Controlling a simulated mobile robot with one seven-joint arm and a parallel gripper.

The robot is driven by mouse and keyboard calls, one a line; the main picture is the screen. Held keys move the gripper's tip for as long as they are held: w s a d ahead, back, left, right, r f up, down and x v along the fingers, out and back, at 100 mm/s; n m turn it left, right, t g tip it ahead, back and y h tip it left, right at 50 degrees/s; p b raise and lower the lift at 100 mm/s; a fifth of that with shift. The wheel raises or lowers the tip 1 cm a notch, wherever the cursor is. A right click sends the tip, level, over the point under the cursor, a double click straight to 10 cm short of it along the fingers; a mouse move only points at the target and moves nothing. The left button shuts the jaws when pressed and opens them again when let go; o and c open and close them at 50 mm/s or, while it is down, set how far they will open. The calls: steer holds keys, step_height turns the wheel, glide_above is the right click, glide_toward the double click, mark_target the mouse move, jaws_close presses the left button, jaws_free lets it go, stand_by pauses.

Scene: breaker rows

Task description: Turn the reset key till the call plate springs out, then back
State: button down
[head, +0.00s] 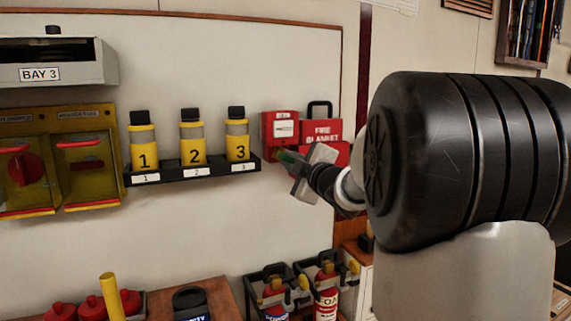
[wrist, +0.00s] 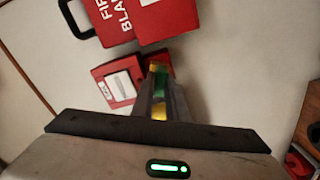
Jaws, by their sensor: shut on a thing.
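The red call point (head: 270,130) is on the wall board, right of the numbered bottles. It also shows in the wrist view (wrist: 104,72), with its white call plate (wrist: 123,84) facing out. I cannot tell whether the plate is flush or out. My gripper (head: 303,172) is just below and in front of the call point. Its fingers (wrist: 158,95) are shut on the reset key, whose green part (head: 288,156) shows at the fingertips; green and yellow also show between the fingers in the wrist view. The key's tip and the keyhole are hidden.
A red fire blanket case (head: 322,131) with a black handle is close beside the call point. Several yellow bottles (head: 192,140) stand in a black rack to the left. Fire extinguishers (head: 325,292) stand below. The wall board under the rack is clear.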

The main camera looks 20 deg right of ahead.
steer(key=shift+a+f+n+b, duration=0.1)
steer(key=shift+f+n+b, duration=0.1)
steer(key=shift+n+b, duration=0.95)
steer(key=shift+a+f+n+b, duration=0.1)
steer(key=shift+f+n+b, duration=0.05)
steer(key=shift+n+b, duration=0.95)
steer(key=shift+d+r+n+b, duration=0.1)
steer(key=shift+n+b, duration=0.25)
steer(key=shift+b, duration=0.05)
steer(key=c, duration=1.7)
jaws_free()
steer(key=shift+r, duration=0.1)
steer(key=shift+o, duration=0.2)
